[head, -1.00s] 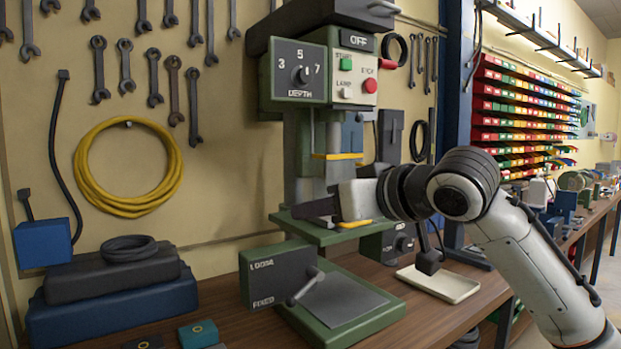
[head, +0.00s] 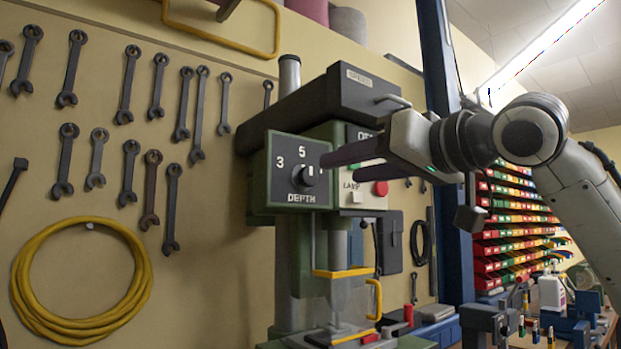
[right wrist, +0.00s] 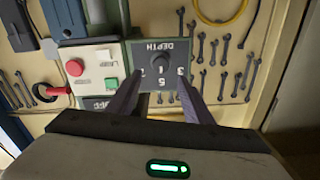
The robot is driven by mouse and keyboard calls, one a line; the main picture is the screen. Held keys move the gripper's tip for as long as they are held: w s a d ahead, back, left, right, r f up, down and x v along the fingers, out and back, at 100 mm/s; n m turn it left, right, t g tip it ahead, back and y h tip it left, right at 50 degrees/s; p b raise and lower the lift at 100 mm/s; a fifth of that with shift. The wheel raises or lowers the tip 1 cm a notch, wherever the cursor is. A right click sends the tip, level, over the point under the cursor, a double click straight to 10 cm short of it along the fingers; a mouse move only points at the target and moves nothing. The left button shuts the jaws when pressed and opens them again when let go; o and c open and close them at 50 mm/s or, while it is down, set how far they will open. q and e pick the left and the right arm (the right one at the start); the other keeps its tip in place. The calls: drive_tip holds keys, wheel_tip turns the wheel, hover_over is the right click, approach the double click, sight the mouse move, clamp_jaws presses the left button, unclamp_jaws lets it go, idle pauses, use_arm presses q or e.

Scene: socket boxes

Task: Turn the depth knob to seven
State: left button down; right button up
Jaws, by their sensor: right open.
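The drill press's dark depth panel (head: 294,190) faces me in the head view, with 3 and 5 readable; the 7 is largely hidden behind my right gripper. The round black depth knob (head: 305,177) has a white mark that appears to point up and slightly right; its exact setting is hard to read. My right gripper (head: 326,160) is open and empty, its dark fingers reaching from the right toward the knob. In the upside-down right wrist view, the fingers flank the knob (right wrist: 162,68) in the picture; I cannot tell any contact. My left gripper is not in view.
Beside the depth panel is a pale switch panel (head: 362,190) with a red button (head: 380,188), close behind my fingers. The black press head (head: 345,95) overhangs above. A yellow-framed clear guard (head: 345,300) is below. Wrenches and a yellow hose (head: 80,275) hang on the left wall.

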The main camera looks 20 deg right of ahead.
sight(311, 176)
drive_tip(key=p+x, duration=0.2)
drive_tip(key=x, duration=0.7)
drive_tip(key=c, duration=1.1)
